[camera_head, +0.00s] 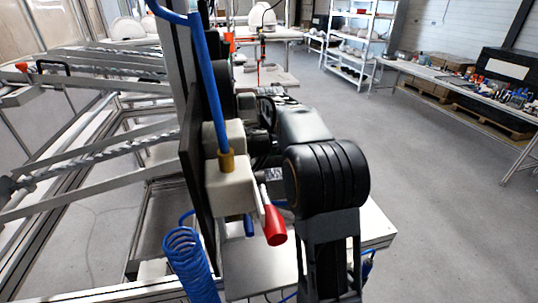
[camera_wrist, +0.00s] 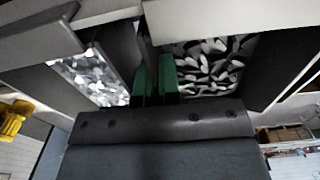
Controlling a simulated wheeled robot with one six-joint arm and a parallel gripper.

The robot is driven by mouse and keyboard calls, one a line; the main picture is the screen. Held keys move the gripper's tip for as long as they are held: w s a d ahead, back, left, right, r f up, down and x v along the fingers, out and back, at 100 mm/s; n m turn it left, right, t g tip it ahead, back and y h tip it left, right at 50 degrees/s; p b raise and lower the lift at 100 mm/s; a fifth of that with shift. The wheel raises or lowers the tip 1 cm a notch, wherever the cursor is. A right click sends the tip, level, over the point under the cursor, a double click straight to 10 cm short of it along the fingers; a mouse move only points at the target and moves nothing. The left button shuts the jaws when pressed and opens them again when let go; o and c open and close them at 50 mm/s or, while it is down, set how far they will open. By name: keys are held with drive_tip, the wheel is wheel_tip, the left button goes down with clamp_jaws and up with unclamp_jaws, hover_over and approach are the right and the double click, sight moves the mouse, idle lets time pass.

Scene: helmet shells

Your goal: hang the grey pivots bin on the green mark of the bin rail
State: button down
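In the wrist view my gripper (camera_wrist: 156,88) shows as a dark body with two green fingers close together. A thin grey bin wall (camera_wrist: 147,45) runs down between the fingers, and they look shut on it. A dark-walled compartment with white pieces (camera_wrist: 208,62) lies to the right of the fingers. Bright small pieces (camera_wrist: 92,80) lie to the left. I cannot tell which of these is the pivots bin. In the head view my arm hides the gripper and the bin. The bin rail and its green mark cannot be made out in either view.
In the head view a blue coiled hose (camera_head: 188,262) and a red-handled fitting (camera_head: 274,225) are close to my arm. A metal frame with rollers (camera_head: 85,155) fills the left. A long bench (camera_head: 450,80) and a shelf rack (camera_head: 360,45) stand back right. The floor (camera_head: 430,180) at right is clear.

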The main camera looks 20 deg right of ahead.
idle(0.3)
drive_tip(key=c, duration=1.2)
unclamp_jaws()
drive_tip(key=shift+c, duration=0.2)
wheel_tip(320, 180, up, 14)
drive_tip(key=p, duration=0.1)
drive_tip(key=shift+f, duration=0.15)
